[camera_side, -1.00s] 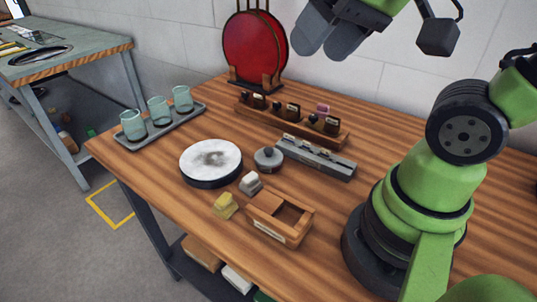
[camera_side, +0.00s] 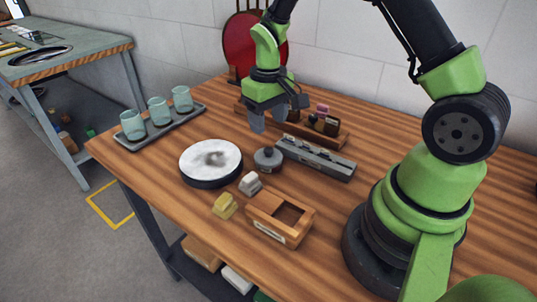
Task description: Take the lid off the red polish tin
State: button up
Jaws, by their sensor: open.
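I cannot make out a red polish tin on the bench. A small round dark grey piece with a knob on top (camera_side: 267,160) sits near the middle of the bench; I cannot tell whether it is a lid or a tin. My gripper (camera_side: 270,119) is open and empty, pointing down above the bench, a little behind and above this piece and apart from it. The only large red thing is a red disc (camera_side: 237,45) upright in a wooden stand at the back, partly hidden by my arm.
A white-topped round pad (camera_side: 211,158) lies left of the knobbed piece. A grey slotted block (camera_side: 325,164) and a wooden rack (camera_side: 338,139) stand right. Yellow (camera_side: 225,206) and grey (camera_side: 250,184) blocks and a wooden box (camera_side: 272,232) are in front. A tray (camera_side: 160,138) holds three glasses.

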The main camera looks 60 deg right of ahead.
aim_at(269, 149)
notch_tip(269, 149, down, 8)
jog(key=shift+r, duration=0.1)
jog(key=c, duration=1)
